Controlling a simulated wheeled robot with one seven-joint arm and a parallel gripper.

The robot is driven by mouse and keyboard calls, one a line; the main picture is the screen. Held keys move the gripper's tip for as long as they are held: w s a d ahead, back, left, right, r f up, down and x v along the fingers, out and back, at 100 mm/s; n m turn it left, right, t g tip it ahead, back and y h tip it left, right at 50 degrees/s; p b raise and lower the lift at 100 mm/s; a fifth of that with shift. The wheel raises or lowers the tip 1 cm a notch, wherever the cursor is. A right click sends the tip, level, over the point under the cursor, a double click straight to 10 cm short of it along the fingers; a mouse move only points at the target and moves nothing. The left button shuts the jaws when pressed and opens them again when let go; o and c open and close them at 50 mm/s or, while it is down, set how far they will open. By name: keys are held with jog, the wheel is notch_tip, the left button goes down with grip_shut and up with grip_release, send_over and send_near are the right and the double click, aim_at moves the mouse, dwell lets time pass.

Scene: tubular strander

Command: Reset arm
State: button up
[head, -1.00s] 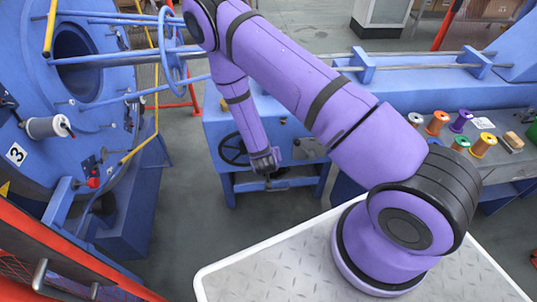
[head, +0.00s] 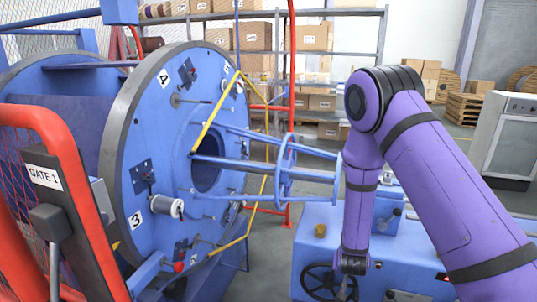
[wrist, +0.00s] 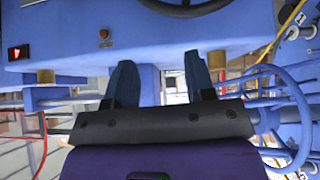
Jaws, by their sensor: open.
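My arm is purple with black bands, in the right half of the head view. It bends at a high elbow, and its forearm hangs down in front of the blue machine cabinet (head: 318,245). The end of the arm is near the black handwheel (head: 325,282); the fingers are too small to make out there. In the wrist view my gripper (wrist: 162,80) is open, with its two dark blue fingers apart and nothing between them.
A large blue disc (head: 150,105) marked 3 and 4 stands at left, with a white spool (head: 168,207) on it. A blue ring guide (head: 287,165) lies left of my forearm. A red gate frame (head: 85,200) is at near left. Shelves with boxes (head: 255,37) stand behind.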

jog(key=s+r+n+g+y, duration=0.1)
jog(key=s+r+y, duration=0.15)
jog(key=r, duration=1.25)
jog(key=s+r+y, duration=0.1)
jog(key=s+r, duration=0.2)
jog(key=r, duration=1.1)
jog(key=s+d+r, duration=0.1)
jog(key=s+r, duration=0.4)
jog(key=s, duration=0.3)
jog(key=s+d+r+n, duration=0.1)
jog(key=s+d+r, duration=0.1)
jog(key=s+r, duration=0.4)
jog(key=s+d+r+n+g, duration=0.1)
jog(key=s+r, duration=0.4)
jog(key=s, duration=0.7)
jog(key=shift+s+d+r+h, duration=0.25)
jog(key=shift+d+h, duration=0.1)
jog(key=shift+h, duration=0.1)
